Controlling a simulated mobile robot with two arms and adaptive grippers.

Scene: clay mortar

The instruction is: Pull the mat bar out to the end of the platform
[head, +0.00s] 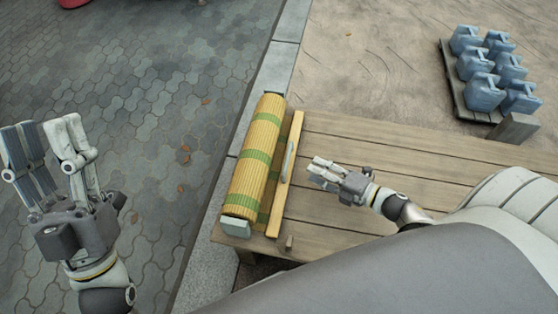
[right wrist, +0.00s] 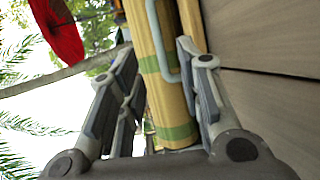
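The rolled mat, yellow with green bands (head: 254,160), lies lengthwise on the left end of the wooden platform (head: 345,131). Beside its right side lies a long pale wooden mat bar (head: 296,135) with a grey handle (head: 289,163). In the right wrist view the handle (right wrist: 161,45) appears ahead, within the gap between my fingers, against the banded mat (right wrist: 148,62). My right gripper (head: 317,170) is open, just right of the handle and apparently apart from it. My left gripper (head: 43,132) is open and empty, over the paving at left.
A small wooden peg (head: 289,243) stands near the platform's front edge. Several blue-grey jugs (head: 484,92) stand on a pallet at the upper right. A stone kerb (head: 262,84) runs along the platform's left. Platform boards right of the bar are largely clear except for my arm.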

